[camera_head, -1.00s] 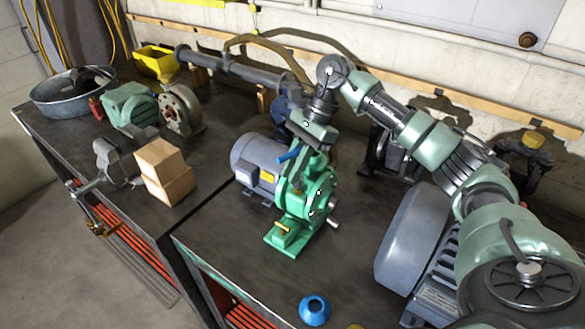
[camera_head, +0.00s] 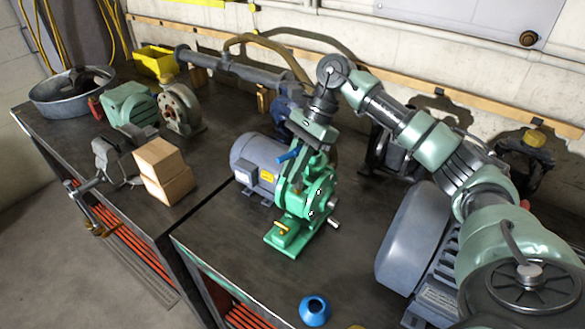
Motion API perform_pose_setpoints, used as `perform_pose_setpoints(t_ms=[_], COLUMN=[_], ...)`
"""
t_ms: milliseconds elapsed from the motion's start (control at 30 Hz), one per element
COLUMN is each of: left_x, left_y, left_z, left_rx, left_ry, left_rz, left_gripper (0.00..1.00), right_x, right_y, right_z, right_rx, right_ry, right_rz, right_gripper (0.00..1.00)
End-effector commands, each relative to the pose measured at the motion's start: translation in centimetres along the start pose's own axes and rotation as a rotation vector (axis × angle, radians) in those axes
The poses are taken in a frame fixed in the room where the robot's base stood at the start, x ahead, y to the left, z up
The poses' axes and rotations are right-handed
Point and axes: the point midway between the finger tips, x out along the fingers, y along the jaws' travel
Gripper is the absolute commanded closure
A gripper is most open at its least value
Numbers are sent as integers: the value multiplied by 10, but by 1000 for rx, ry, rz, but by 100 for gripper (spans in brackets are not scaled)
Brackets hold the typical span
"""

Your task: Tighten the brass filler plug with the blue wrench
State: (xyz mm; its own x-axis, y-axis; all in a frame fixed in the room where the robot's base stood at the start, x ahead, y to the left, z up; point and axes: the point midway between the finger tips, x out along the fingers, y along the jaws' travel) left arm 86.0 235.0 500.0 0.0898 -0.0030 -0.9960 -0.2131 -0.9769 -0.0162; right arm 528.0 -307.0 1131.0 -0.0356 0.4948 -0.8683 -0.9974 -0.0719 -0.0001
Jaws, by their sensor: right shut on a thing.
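The blue wrench (camera_head: 288,155) shows as a short blue handle at the top of the green pump or gearbox (camera_head: 318,195). My right gripper (camera_head: 303,150) points down above the green housing and is shut on the blue wrench. The arm hides much of the wrench and its far end. I cannot make out the brass filler plug under the gripper. A small yellow brass-coloured part (camera_head: 281,227) sits on the green foot, low at the front. My left gripper is not in view.
A grey motor (camera_head: 254,160) adjoins the green housing. A blue ring-shaped part (camera_head: 314,310) lies at the front edge. A large grey motor (camera_head: 412,235) stands right, wooden blocks (camera_head: 163,170) and a vise (camera_head: 115,160) left.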

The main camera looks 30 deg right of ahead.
Motion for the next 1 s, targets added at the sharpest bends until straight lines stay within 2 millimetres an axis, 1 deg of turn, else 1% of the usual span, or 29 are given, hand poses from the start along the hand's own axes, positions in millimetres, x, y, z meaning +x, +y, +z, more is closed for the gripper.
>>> perform_pose_setpoints(t_ms=[100, 400, 767, 867, 1000], left_x=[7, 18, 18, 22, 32], left_y=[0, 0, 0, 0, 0], left_z=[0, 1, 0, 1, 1], left_rx=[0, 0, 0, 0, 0], left_ry=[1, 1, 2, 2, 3], left_rz=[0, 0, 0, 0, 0], left_gripper=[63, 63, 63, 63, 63], right_x=[7, 17, 17, 19, 23], right_y=[0, 0, 0, 0, -2], right_z=[-4, -10, -10, -12, -15], right_rx=[0, 0, 3, 31, 153], right_ry=[0, 0, 0, 2, 4], right_rz=[0, -1, -2, -18, -89], right_gripper=[100, 100, 100, 100, 100])
